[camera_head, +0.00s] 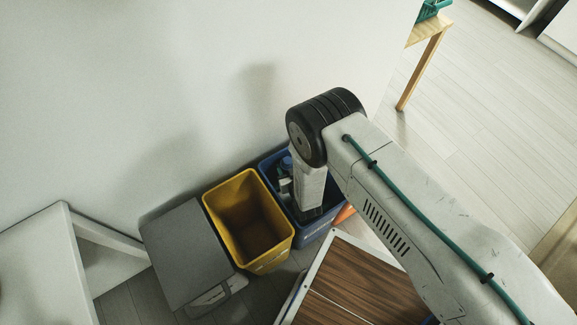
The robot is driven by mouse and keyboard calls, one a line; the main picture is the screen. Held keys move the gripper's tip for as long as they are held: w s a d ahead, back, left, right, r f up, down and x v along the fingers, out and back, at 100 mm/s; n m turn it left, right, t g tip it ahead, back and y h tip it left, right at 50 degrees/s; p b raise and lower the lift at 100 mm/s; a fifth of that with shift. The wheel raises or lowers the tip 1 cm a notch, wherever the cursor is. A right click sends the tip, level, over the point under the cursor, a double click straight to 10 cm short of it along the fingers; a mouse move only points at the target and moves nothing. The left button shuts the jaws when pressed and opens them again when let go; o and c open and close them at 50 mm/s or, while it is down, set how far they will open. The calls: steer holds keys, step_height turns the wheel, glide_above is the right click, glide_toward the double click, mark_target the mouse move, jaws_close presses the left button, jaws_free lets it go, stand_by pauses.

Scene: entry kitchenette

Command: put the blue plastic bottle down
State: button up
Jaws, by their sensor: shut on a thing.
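The blue plastic bottle (286,162) shows only as a small blue part at the blue bin, beside my wrist. My gripper (284,182) is over the blue bin (318,232), mostly hidden by my own arm. It is shut on the bottle, though the fingertips are hard to make out. The bottle's lower part is hidden, so I cannot tell whether it touches the bin's inside.
A yellow bin (270,263), open and seemingly empty, stands left of the blue one. A grey lidded bin (188,252) is further left, near a white bench (40,265). A wood-topped piece (360,280) stands in front. A wooden table (428,55) is at the upper right.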

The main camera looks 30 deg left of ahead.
steer(key=shift+f, duration=0.3)
steer(key=o, duration=1)
steer(key=shift+c, duration=0.2)
steer(key=shift+r, duration=0.1)
steer(key=shift+r, duration=0.35)
steer(key=v, duration=0.7)
steer(key=shift+s+d+r, duration=0.15)
steer(key=shift+s+r, duration=0.05)
steer(key=shift+r, duration=0.05)
steer(key=shift+w+r, duration=0.1)
